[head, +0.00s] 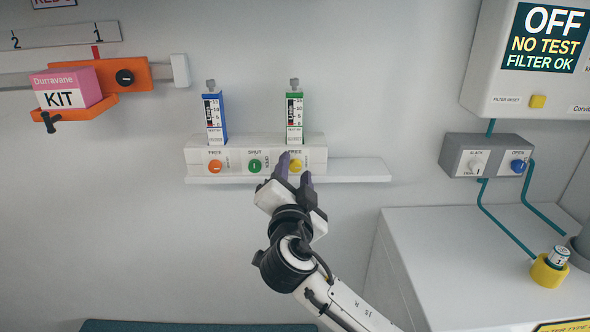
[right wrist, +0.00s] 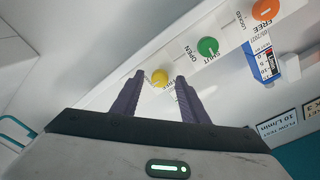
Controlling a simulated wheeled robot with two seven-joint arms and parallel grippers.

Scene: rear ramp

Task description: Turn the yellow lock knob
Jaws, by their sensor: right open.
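The yellow lock knob (head: 295,166) is at the right end of a white panel on the wall, under the green gauge tube. My right gripper (head: 291,166) is just in front of it, its purple fingers reaching up toward it. In the right wrist view the yellow knob (right wrist: 160,77) shows between the two open fingertips (right wrist: 160,76). I cannot tell whether they touch it. The panel also carries a green knob (head: 255,166) in the middle and an orange knob (head: 215,166) at the left. My left gripper is not in view.
A blue gauge tube (head: 215,116) and a green gauge tube (head: 294,117) stand on the panel. A white ledge (head: 355,171) runs below it. A grey valve box (head: 487,158) and a white cabinet (head: 450,250) are at the right. An orange holder (head: 135,75) with a pink kit box (head: 68,88) is at upper left.

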